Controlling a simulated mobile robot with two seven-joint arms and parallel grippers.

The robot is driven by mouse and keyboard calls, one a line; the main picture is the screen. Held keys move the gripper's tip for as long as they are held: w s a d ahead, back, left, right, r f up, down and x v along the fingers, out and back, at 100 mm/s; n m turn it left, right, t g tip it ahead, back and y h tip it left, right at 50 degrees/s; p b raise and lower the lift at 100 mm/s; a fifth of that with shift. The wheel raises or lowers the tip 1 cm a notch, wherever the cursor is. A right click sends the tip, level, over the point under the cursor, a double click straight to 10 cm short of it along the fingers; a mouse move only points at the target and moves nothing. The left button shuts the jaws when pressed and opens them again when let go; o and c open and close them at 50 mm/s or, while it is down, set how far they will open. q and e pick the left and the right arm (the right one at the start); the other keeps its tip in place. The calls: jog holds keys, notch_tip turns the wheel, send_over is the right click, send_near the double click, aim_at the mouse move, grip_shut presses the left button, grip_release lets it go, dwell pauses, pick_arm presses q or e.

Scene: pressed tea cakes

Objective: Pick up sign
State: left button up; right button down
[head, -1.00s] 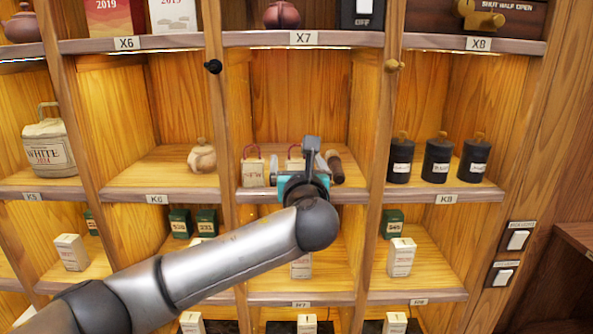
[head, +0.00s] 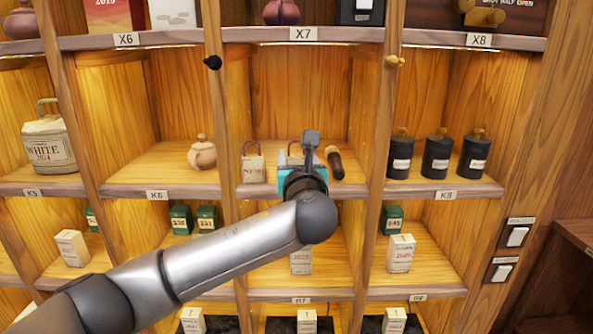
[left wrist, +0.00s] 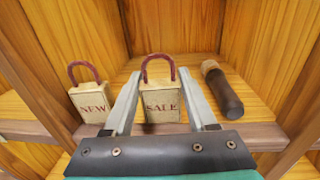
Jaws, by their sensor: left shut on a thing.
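A tan lock-shaped sign with a red loop and the word SALE (left wrist: 161,106) stands on the shelf, between the fingers of my left gripper (left wrist: 159,84) in the left wrist view. The gripper is shut on it. In the head view my left gripper (head: 303,165) hides most of this sign. A similar sign reading NEW (left wrist: 91,101) stands just to its left, apart from the fingers; it also shows in the head view (head: 253,168). My right gripper is not in view.
A dark cylinder with a tan end (left wrist: 222,94) lies to the right of the gripper on the same shelf (head: 345,191). Wooden dividers bound this compartment on both sides. Black canisters (head: 437,156) stand to the right, and a round clay pot (head: 202,154) to the left.

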pick_arm(q)
jog(key=c, duration=0.3)
notch_tip(320, 180, up, 10)
jog(key=shift+r+b, duration=0.1)
jog(key=shift+b, duration=0.3)
dwell(0.5)
